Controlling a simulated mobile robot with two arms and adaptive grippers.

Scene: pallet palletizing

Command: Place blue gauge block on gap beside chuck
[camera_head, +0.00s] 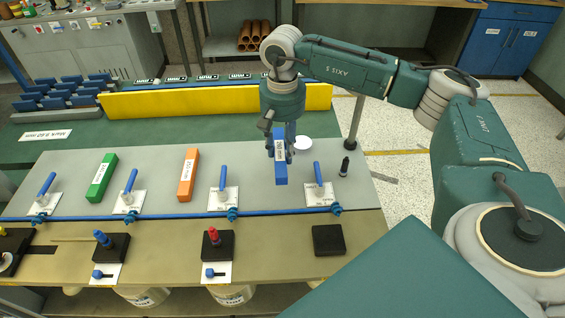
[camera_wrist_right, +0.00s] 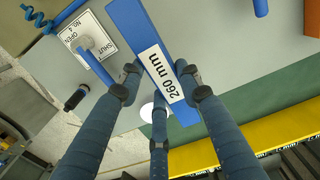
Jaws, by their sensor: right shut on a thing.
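The blue gauge block (camera_head: 281,174), with a white label, is in my right gripper (camera_head: 280,146), over the grey plate (camera_head: 145,165) between two blue-handled levers. In the wrist view the block (camera_wrist_right: 136,22) reads "260 mm", and the fingers of the right gripper (camera_wrist_right: 160,78) are closed around it. I cannot tell whether its underside touches the plate. A green block (camera_head: 102,178) and an orange block (camera_head: 188,175) lie on the plate to the left, each between levers. No part is clearly marked as the chuck. My left gripper is not in view.
Levers on white cards stand left (camera_head: 223,198) and right (camera_head: 320,192) of the held block. A small black cylinder (camera_head: 344,166) and a white round thing (camera_head: 304,144) are near it. A blue rail (camera_head: 180,216) runs along the front; a yellow bar (camera_head: 180,101) lies behind.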

